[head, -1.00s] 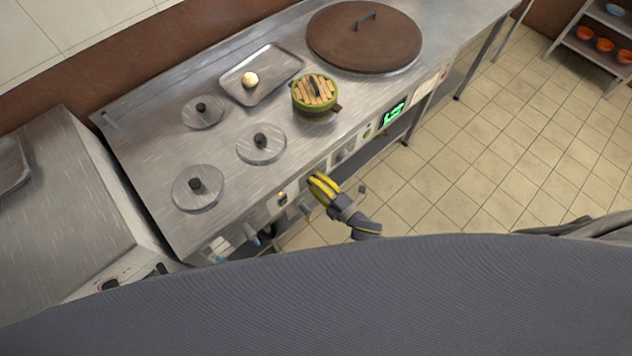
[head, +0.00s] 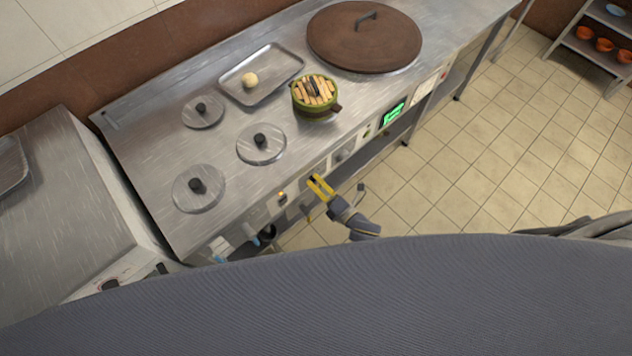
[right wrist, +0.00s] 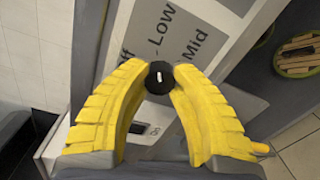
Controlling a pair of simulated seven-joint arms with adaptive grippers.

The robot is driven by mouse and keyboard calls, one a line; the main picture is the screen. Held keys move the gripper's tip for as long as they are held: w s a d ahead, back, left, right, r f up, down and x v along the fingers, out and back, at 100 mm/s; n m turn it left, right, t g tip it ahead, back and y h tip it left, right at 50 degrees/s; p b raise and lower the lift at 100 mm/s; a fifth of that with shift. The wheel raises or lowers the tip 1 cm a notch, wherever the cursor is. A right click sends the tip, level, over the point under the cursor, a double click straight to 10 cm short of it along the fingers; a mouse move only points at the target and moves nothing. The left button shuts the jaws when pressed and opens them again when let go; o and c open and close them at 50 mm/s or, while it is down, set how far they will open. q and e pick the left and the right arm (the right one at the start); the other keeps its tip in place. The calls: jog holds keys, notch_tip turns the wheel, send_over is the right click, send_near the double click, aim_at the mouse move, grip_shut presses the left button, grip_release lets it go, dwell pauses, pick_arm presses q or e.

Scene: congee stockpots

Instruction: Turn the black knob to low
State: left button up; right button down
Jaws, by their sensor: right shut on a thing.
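The black knob (right wrist: 160,77) shows in the right wrist view, round, with a short white mark on its face. Its panel (right wrist: 185,32) carries the labels "Low" and "Mid" and a partly hidden "Off". The white mark stands nearly upright in the picture, roughly toward the dash beside "Low". My right gripper (right wrist: 160,82) is shut on the knob, with a yellow finger on either side. In the head view my right gripper (head: 316,180) is at the counter's front panel, and the knob cannot be made out there. My left gripper is not in view.
The steel counter (head: 225,135) holds several round lids, a tray (head: 286,67) with a pale bun, a green slatted steamer (head: 316,108) and a large brown lid (head: 364,45). A green-lit display (head: 393,113) is on the front panel. Tiled floor (head: 480,150) is clear at right.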

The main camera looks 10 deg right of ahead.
jog(key=shift+w+d+r, duration=0.1)
jog(key=c, duration=1)
grip_release()
jog(key=v, duration=1.2)
jog(key=s+d+f+m+g+h, duration=0.2)
jog(key=s+d+f+m, duration=0.1)
jog(key=f+m, duration=0.3)
jog(key=s+d+f+m+g+h, duration=0.2)
jog(key=s+f+m+h, duration=0.15)
jog(key=f, duration=0.55)
jog(key=s+d+f+m+g+h, duration=0.1)
jog(key=s+d+f+m, duration=0.25)
jog(key=f+m, duration=0.3)
jog(key=s+d+f+m+g, duration=0.1)
jog(key=s+f+m+g, duration=0.1)
jog(key=s+f, duration=0.3)
jog(key=s+f+m+g+h, duration=0.1)
jog(key=s+f+m+g, duration=0.2)
jog(key=s, duration=0.9)
jog(key=s+d+f+m+g+h, duration=0.1)
jog(key=s+f+m+g, duration=0.2)
jog(key=s+f, duration=0.4)
jog(key=shift+s+d+g, duration=0.3)
jog(key=shift+s, duration=0.45)
